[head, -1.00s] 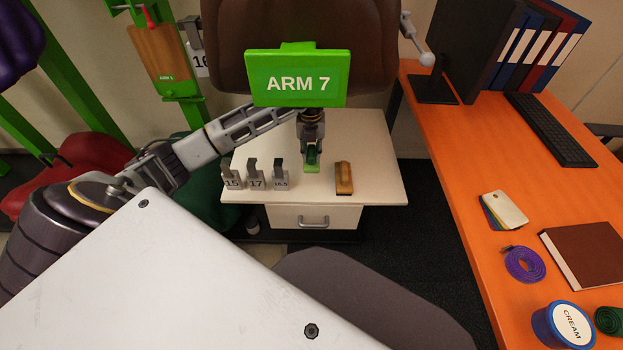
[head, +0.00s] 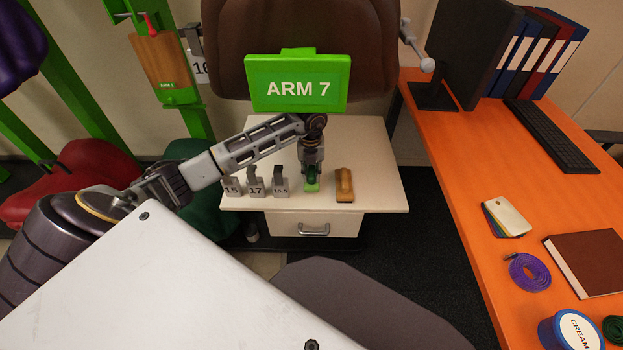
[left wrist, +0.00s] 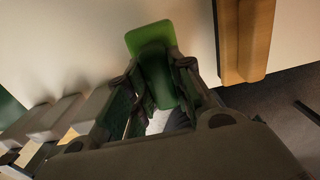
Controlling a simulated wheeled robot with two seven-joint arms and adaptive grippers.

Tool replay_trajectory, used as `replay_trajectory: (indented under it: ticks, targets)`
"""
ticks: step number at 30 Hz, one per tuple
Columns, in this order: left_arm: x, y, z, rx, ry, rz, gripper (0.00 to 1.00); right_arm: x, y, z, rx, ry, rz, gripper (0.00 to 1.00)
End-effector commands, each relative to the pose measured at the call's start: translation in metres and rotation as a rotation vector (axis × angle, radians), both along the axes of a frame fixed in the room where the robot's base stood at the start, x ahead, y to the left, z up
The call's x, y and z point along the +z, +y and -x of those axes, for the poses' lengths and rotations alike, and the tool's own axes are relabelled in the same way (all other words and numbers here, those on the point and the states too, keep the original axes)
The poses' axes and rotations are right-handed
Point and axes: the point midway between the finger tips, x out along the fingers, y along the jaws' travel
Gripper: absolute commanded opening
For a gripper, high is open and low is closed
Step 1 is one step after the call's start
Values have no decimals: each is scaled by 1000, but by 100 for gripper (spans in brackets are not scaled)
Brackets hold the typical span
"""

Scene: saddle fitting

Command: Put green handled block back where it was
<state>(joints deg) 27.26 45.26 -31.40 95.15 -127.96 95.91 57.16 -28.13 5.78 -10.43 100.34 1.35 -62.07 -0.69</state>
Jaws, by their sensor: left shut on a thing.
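The green handled block (head: 312,187) is at the top of the white cabinet (head: 375,150), between the numbered grey blocks and a wooden brush-like block. My left gripper (head: 312,172) is shut on it from above. In the left wrist view the green block (left wrist: 148,45) shows between the fingers of my left gripper (left wrist: 155,85). Its underside is hidden, so I cannot tell whether it touches the cabinet top. My right gripper is not in view.
Grey blocks marked 15 (head: 232,187), 17 (head: 256,186) and 16.5 (head: 280,187) stand left of the gripper. The wooden block (head: 344,185) is close on the right. A green ARM 7 sign (head: 297,88) rises behind. The orange desk (head: 460,160) is at right.

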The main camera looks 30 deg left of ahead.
Motion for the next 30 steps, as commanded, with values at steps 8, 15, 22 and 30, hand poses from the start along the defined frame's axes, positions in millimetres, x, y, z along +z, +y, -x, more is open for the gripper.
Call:
replay_trajectory:
  ticks: [8,15,22,30]
  targets:
    - [-29,-1,1,1,2,1,0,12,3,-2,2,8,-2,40]
    - [-35,0,0,0,0,0,0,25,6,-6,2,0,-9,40]
    - [-35,0,0,0,0,0,0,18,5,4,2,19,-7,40]
    - [-37,0,0,0,1,1,41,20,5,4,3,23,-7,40]
